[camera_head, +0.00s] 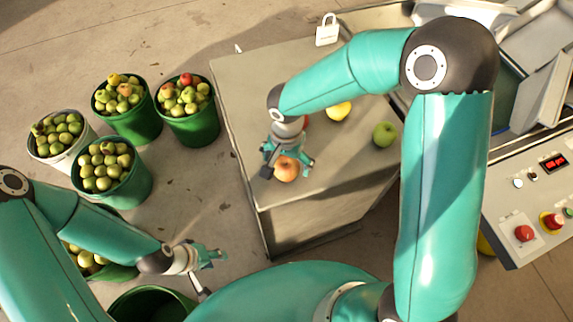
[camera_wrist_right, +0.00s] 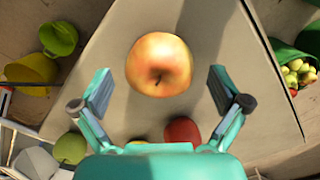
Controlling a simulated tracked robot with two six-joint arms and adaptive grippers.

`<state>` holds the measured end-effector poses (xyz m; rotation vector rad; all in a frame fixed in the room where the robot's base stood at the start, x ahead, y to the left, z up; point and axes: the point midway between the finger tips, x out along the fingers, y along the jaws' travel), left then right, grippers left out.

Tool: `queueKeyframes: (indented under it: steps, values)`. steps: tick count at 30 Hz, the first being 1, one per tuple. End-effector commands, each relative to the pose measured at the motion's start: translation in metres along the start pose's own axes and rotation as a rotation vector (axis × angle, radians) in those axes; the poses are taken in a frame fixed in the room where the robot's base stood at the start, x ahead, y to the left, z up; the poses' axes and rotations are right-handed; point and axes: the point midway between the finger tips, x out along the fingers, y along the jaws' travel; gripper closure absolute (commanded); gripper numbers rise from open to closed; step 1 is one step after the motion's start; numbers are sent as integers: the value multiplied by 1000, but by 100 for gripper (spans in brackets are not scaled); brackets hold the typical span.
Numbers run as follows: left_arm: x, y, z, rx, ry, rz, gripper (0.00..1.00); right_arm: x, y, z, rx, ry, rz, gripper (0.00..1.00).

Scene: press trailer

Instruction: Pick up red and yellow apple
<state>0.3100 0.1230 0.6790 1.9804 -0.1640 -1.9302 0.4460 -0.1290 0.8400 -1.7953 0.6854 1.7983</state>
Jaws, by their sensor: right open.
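A red and yellow apple (camera_head: 286,168) sits near the front corner of the grey table (camera_head: 240,90). My right gripper (camera_head: 288,172) is over it with its fingers spread. In the right wrist view the apple (camera_wrist_right: 159,65) lies just ahead of and between the open fingertips of my right gripper (camera_wrist_right: 162,82), with a gap on both sides. My left gripper (camera_head: 218,256) hangs low at the left, away from the table, and I cannot tell its opening.
A yellow apple (camera_head: 339,110), a green apple (camera_head: 384,134) and a red apple (camera_wrist_right: 183,131) also lie on the table. Several buckets of apples, such as a green one (camera_head: 195,124), stand on the floor at left. A control panel (camera_head: 530,215) with red buttons is at right.

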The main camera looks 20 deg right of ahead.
Motion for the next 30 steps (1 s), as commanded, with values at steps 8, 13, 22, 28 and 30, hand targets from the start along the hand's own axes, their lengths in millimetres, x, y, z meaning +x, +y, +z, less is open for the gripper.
queueKeyframes:
  steps: [8,13,22,28,30]
  values:
    - [-1,0,0,0,0,0,60,14,0,0,-1,0,-2,1]
    - [-1,0,0,0,0,0,60,14,0,0,0,0,-2,13]
    - [-1,0,0,0,0,0,60,14,0,0,0,0,-2,63]
    - [-1,0,0,0,0,0,60,14,-1,0,0,0,-2,71]
    - [-1,0,0,0,0,0,60,13,-1,0,0,1,-2,71]
